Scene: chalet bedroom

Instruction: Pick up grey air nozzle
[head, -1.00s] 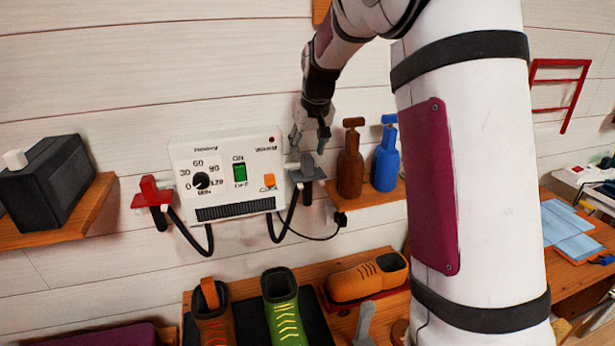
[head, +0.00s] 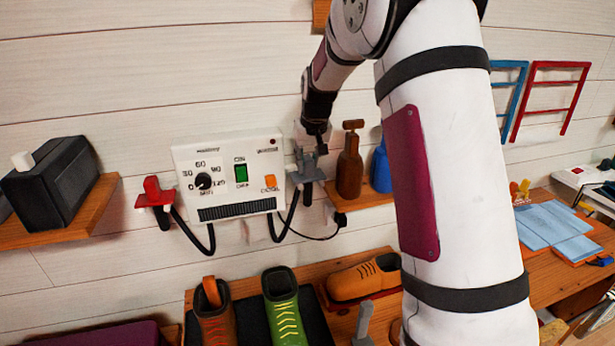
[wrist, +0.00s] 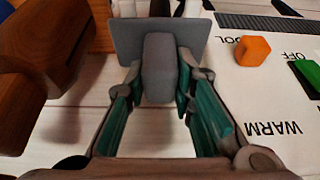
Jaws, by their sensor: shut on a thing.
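The grey air nozzle (wrist: 160,65) is a grey block in the wrist view, standing at a flat grey plate (wrist: 125,38). In the head view, the grey plate (head: 309,174) is at the right side of the white dryer box (head: 228,176), with a dark hose below it. My gripper (head: 309,148) is over the plate there, and hides most of the nozzle. In the wrist view my gripper (wrist: 160,88) has its teal-padded fingers on both sides of the nozzle, shut on it. I cannot tell whether the nozzle is clear of the plate.
A red nozzle (head: 153,192) sits at the box's left side. A brown bottle (head: 349,172) stands close right of my gripper, with a blue bottle (head: 381,170) beside it. Shoes, including a green one (head: 283,307), are below. A black box (head: 52,183) is on the left shelf.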

